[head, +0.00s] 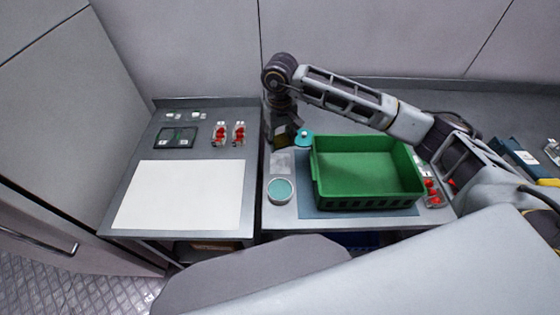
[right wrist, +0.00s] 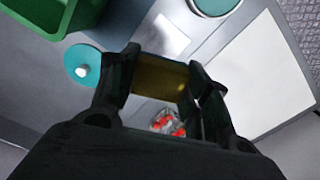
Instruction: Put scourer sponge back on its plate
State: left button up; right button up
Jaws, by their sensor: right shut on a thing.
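My right gripper (head: 284,135) hangs over the back left part of the right-hand table, left of the green crate. In the right wrist view its fingers (right wrist: 163,72) are shut on a dark yellow-brown scourer sponge (right wrist: 160,78), held across between the fingertips. In the head view the sponge is mostly hidden by the gripper. A pale rectangular plate (head: 282,163) lies on the table just in front of the gripper; it also shows bare in the right wrist view (right wrist: 166,36). The sponge is apart from it. My left gripper is not in view.
A green crate (head: 316,187) stands on a blue mat (head: 307,206) to the right. A teal lid (head: 304,138) lies close beside the gripper, and a teal-topped pot (head: 280,191) stands in front of the plate. The left table holds berry punnets (head: 220,134) and a white sheet (head: 180,195).

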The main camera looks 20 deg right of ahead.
jog(key=p, duration=0.1)
send_over(280, 163)
jog(key=shift+s+f, duration=0.1)
jog(key=shift+f, duration=2.9)
jog(key=shift+f+p, duration=0.45)
jog(key=shift+f, duration=1.4)
jog(key=shift+f, duration=0.2)
jog(key=o, duration=1)
jog(key=shift+r, duration=0.1)
jog(key=shift+r, duration=0.15)
